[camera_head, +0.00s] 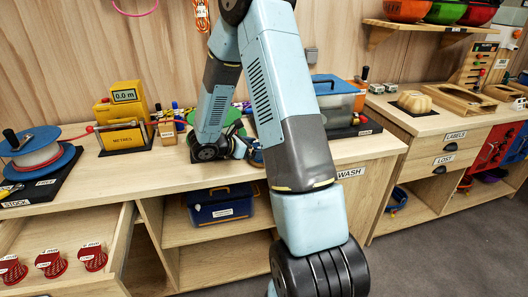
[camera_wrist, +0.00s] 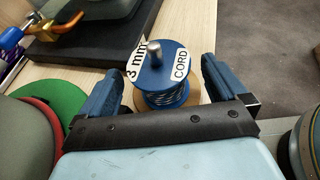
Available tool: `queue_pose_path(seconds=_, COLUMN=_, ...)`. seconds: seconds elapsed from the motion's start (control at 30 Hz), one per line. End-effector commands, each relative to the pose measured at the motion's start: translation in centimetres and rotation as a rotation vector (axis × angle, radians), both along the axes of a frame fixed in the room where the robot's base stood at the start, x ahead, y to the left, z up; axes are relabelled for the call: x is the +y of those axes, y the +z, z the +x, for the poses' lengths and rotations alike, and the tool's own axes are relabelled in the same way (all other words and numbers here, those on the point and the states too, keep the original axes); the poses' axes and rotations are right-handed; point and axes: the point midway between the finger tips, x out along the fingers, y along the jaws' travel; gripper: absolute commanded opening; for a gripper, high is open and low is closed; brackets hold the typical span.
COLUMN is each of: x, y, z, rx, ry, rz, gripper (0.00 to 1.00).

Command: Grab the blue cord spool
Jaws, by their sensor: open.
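The blue cord spool (camera_wrist: 165,78) stands on the wooden bench top in the wrist view. It has blue flanges, a metal pin on top, a white label reading "3 mm CORD", and dark-and-white cord wound below. My gripper (camera_wrist: 161,70) is open, with one blue finger on each side of the spool and visible space beside it. I cannot tell whether either finger touches it. In the head view my arm reaches down to the bench and hides the spool.
A dark board with orange and blue metal gear (camera_wrist: 75,22) lies beyond the spool. Green and red discs (camera_wrist: 62,95) are at left. In the head view, a large blue reel (camera_head: 40,155), a yellow metre counter (camera_head: 122,115) and a blue-lidded bin (camera_head: 338,98) stand on the bench.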

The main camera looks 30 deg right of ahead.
Motion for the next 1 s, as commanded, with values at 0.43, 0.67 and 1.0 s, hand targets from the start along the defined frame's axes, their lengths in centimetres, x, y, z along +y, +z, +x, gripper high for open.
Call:
queue_pose_path(seconds=0.43, x=-3.7, y=-1.5, z=-0.1, rx=-0.002, ry=-0.001, rz=0.001, gripper=0.98)
queue_pose_path(seconds=0.67, x=-3.7, y=-1.5, z=-0.1, rx=-0.002, ry=0.0, rz=0.001, gripper=0.96)
queue_pose_path(seconds=1.0, x=-3.7, y=-1.5, z=0.0, rx=-0.002, ry=0.0, rz=0.001, gripper=0.63)
